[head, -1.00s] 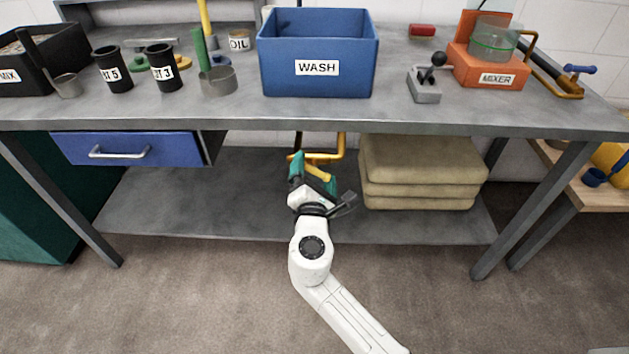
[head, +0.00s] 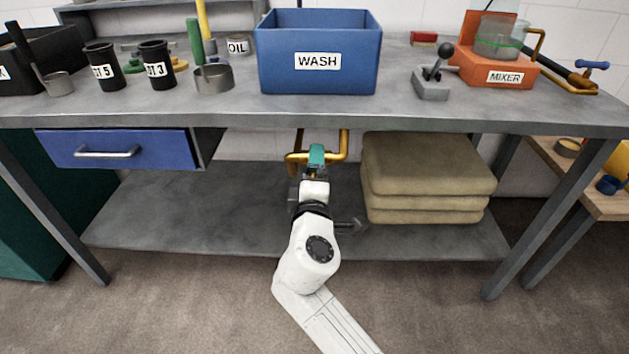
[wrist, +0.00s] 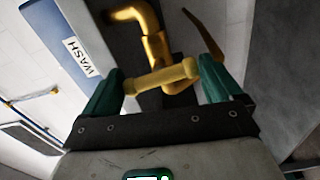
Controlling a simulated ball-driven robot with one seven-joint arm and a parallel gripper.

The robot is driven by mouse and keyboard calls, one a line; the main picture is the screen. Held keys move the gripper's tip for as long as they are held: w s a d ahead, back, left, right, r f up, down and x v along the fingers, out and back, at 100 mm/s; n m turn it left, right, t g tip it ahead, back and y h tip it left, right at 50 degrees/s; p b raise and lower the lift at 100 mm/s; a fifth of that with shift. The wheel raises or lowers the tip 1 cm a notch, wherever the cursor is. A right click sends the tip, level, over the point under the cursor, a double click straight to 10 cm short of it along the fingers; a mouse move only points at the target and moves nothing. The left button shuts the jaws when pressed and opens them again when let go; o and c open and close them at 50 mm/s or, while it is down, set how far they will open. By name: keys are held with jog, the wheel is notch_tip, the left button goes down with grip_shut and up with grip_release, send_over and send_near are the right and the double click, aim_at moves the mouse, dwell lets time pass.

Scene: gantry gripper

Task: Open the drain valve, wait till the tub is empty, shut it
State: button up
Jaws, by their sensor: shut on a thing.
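The blue tub labelled WASH (head: 318,75) stands on the bench. I see its inner back wall, but cannot tell if liquid lies at the bottom. A yellow drain pipe (head: 344,146) shows under the bench below the tub, and in the wrist view (wrist: 155,45). My gripper (head: 316,156) is under the bench at this pipe. In the wrist view its green fingers (wrist: 160,74) are on both sides of a yellow valve handle (wrist: 150,79), shut on it. The handle lies across between the fingers.
The bench top (head: 230,113) is above my gripper and a grey lower shelf (head: 200,205) below it. Folded tan cloths (head: 428,178) are stacked close on the right. A blue drawer (head: 115,148) hangs at the left. The shelf between drawer and gripper is clear.

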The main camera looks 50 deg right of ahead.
jog(key=shift+m+b, duration=0.35)
jog(key=shift+m, duration=0.15)
dwell(0.3)
jog(key=o, duration=0.7)
jog(key=v, duration=1.1)
jog(key=shift+p, duration=0.4)
jog(key=shift+d, duration=0.1)
